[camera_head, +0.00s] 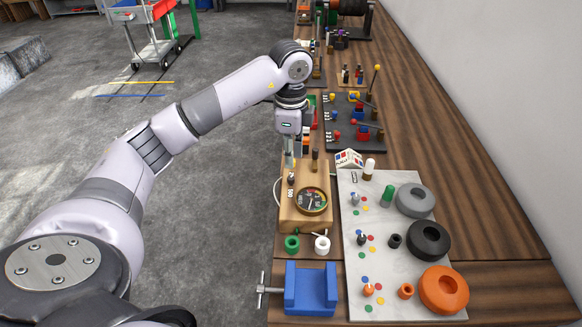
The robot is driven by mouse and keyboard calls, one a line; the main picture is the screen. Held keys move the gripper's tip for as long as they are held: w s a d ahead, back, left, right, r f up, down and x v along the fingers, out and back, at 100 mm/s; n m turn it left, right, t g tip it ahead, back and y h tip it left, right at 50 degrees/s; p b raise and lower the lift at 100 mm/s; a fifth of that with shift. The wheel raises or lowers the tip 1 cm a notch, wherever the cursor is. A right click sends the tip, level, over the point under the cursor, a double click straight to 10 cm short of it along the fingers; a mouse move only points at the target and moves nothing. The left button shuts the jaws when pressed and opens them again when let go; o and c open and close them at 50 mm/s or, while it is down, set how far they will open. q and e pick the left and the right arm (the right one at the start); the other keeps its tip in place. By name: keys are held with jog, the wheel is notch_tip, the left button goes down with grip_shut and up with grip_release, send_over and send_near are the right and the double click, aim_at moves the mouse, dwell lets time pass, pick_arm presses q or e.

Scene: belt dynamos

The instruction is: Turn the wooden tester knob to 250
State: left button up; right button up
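The wooden tester (290,221) is a light wood box near the left edge of the bench, with a round black dial (312,201) on its top. A small dark knob (291,179) stands on the tester at its left side, beside a small white label. I cannot read where the knob points. My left gripper (290,161) points down just above or at the knob. Its fingers look close together, but whether they touch the knob is too small to tell. My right gripper is out of view.
A pale board (349,270) with grey, black and orange rings lies right of the tester. A blue vise (311,304) and green and white rings are in front of it. A dark tray (343,140) with coloured parts lies behind. The bench's left edge is close.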

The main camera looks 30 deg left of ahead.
pick_arm(q)
notch_tip(320, 180, up, 5)
jog(key=shift+r, duration=0.1)
dwell(0.7)
